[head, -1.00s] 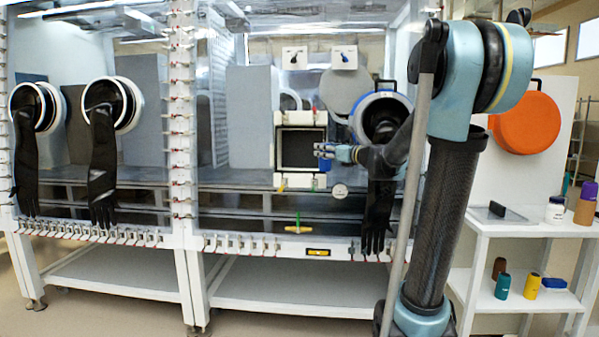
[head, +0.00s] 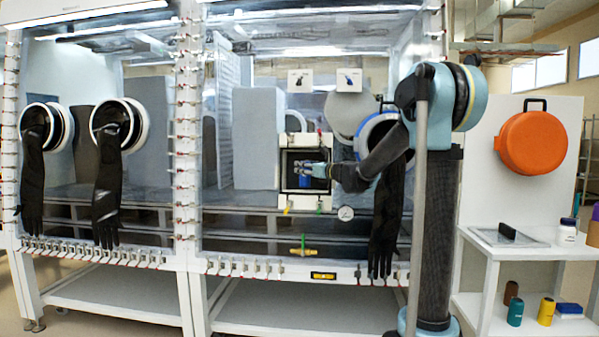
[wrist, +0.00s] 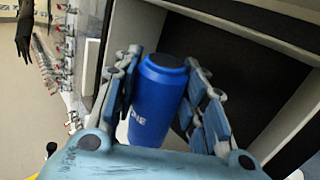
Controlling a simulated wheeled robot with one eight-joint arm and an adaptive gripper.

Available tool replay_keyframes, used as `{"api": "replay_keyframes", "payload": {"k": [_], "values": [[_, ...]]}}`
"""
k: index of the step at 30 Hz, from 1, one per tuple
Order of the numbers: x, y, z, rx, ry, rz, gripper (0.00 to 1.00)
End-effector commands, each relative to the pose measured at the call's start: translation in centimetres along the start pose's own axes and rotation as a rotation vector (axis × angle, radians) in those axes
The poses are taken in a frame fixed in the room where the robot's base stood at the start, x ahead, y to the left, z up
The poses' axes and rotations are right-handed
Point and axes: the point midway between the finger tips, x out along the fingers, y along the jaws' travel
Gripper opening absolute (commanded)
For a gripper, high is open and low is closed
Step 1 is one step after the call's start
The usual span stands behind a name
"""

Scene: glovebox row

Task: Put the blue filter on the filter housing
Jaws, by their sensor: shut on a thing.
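My gripper (head: 306,166) is at the mouth of a square white-framed opening (head: 284,165) with a dark inside, in the front of the glovebox. It is shut on a blue cylinder (wrist: 158,102) with a dark top and white letters ending in "NE". In the wrist view my gripper (wrist: 163,68) has a finger on each side of the cylinder, and the dark recess lies behind it. I take this cylinder for the blue filter, though its lettering makes that unsure. I cannot make out for certain which part is the filter housing.
A black-gloved port (head: 385,230) is right of the opening, beside my arm. A yellow-handled valve (head: 302,250) and a round gauge (head: 346,213) sit below. A white shelf (head: 475,240) at right holds several bottles, with an orange round case (head: 530,143) above.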

Motion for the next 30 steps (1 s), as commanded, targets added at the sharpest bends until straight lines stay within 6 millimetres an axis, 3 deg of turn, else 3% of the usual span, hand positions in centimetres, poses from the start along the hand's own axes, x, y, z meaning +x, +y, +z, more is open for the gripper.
{"api": "replay_keyframes", "payload": {"k": [11, 30], "values": [[4.2, 0.1, 0.0, 0.000, 0.000, 0.001, 0.06], [3.8, -0.1, -1.4, 0.000, 0.000, -0.001, 0.06]]}}
